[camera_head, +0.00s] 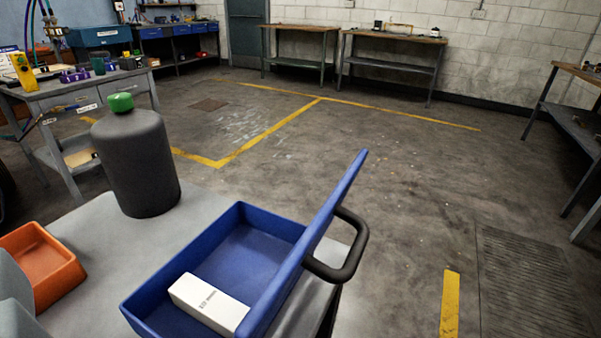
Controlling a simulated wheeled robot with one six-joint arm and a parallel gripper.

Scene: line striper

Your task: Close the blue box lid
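The blue box (150,296) sits on a grey tabletop in the lower middle of the view. Its lid (318,240) stands open along the box's right side, tilted up and leaning outward to the right. A black handle (352,245) sticks out from the lid's outer face. A white carton (208,303) with small dark print lies inside the box, near its front. The near end of the box is cut off by the frame. I cannot make out my gripper in this view.
A dark grey bottle with a green cap (136,155) stands on the tabletop (90,235) behind the box. An orange bin (42,265) is at left, beside a partly cut-off grey shape I cannot identify. Open floor lies right of the tabletop; workbenches line the walls.

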